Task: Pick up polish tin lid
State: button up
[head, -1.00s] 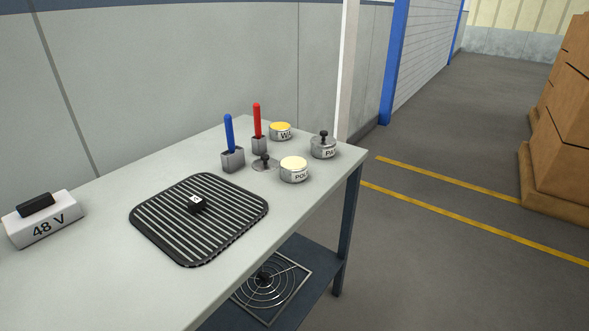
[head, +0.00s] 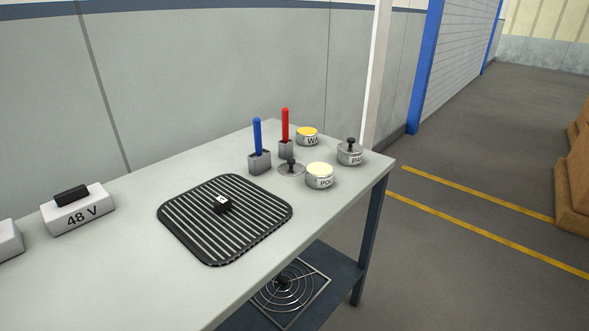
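The polish tin (head: 319,177), labelled "POL", stands open on the table near its right edge, with pale cream contents showing. A flat grey lid (head: 291,169) with a black knob lies on the table just left of the polish tin, apart from or barely touching it; I cannot tell which. Another tin (head: 350,154), labelled "PA", has a lid with a black knob on it. A tin (head: 307,137) labelled "WA" stands open behind, with yellow contents. My gripper is not in view.
Blue and red handled tools stand in grey holders (head: 260,163) left of the lid. A black ribbed mat (head: 180,221) bears a small black block (head: 222,205). A round grille (head: 289,289) lies on the lower shelf.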

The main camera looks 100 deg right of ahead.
aim_at(291, 168)
jog(key=k+l, duration=0.3)
jog(key=k+l+z, duration=0.1)
jog(key=k+l, duration=0.2)
jog(key=l, duration=0.15)
jog(key=k+l, duration=0.55)
jog(key=l, duration=0.25)
jog(key=k+l+z, duration=0.1)
jog(key=k+l, duration=0.5)
jog(key=l, duration=0.25)
jog(key=k+l+z, duration=0.1)
jog(key=k+l, duration=0.15)
jog(key=l, duration=0.15)
